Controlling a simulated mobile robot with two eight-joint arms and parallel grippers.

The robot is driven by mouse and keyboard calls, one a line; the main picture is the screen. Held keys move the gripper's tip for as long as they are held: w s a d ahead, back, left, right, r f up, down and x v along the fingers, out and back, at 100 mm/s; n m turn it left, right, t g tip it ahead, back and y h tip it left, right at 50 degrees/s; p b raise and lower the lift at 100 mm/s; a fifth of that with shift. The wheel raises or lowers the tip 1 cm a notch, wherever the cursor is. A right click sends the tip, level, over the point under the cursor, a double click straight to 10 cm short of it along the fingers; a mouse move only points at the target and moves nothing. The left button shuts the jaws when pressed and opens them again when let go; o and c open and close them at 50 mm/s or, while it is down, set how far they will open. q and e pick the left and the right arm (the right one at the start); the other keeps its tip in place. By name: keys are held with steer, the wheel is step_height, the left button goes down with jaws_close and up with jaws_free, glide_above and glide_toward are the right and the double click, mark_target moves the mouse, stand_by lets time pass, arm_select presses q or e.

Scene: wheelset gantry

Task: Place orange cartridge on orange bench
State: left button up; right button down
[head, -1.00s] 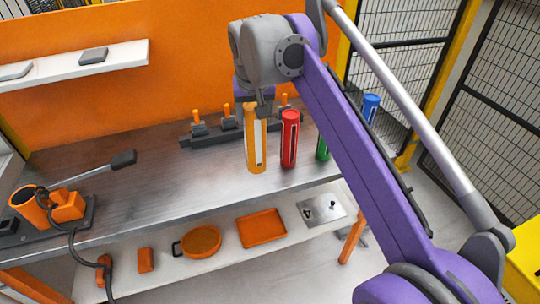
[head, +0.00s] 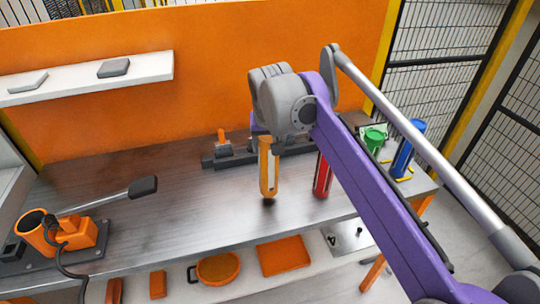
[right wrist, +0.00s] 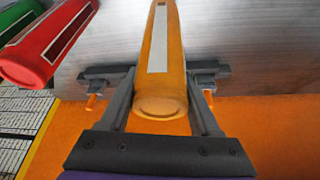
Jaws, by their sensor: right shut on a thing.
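The orange cartridge (head: 269,172) is upright or nearly so, with a pale label stripe down its side. My right gripper (head: 265,138) is shut on its upper part from above. In the right wrist view the cartridge (right wrist: 163,60) lies between the two fingers of the gripper (right wrist: 160,85). The cartridge is over the grey metal top of the bench (head: 150,185) with the orange back panel. A small dark shadow is at its lower end; I cannot tell whether it touches the top. My left gripper is not in view.
A red cartridge (head: 322,178) stands right of the orange one, partly behind my arm. Green (head: 374,140) and blue (head: 408,150) cartridges are farther right. A dark fixture (head: 222,154) lies behind. An orange lever tool (head: 75,232) is at the left. The middle bench top is clear.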

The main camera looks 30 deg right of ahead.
steer(key=shift+f, duration=1.3)
steer(key=shift+f, duration=0.2)
steer(key=shift+c, duration=0.6)
jaws_free()
steer(key=p+v, duration=0.1)
steer(key=v, duration=1.1)
steer(key=shift+s+a+r, duration=0.1)
steer(key=shift+r, duration=0.1)
steer(key=s+a+f+n, duration=0.1)
steer(key=s+a+f, duration=0.2)
steer(key=s+f, duration=0.3)
steer(key=s+a+f+n+y, duration=0.1)
steer(key=s+f, duration=0.6)
steer(key=f, duration=0.7)
steer(key=s+a+f+n+t, duration=0.1)
steer(key=s+a+f+n, duration=0.2)
steer(key=s+f, duration=0.3)
step_height(320, 180, down, 4)
steer(key=shift+s+a+f+y, duration=0.15)
steer(key=shift+s+a+y, duration=0.25)
steer(key=shift+a, duration=0.4)
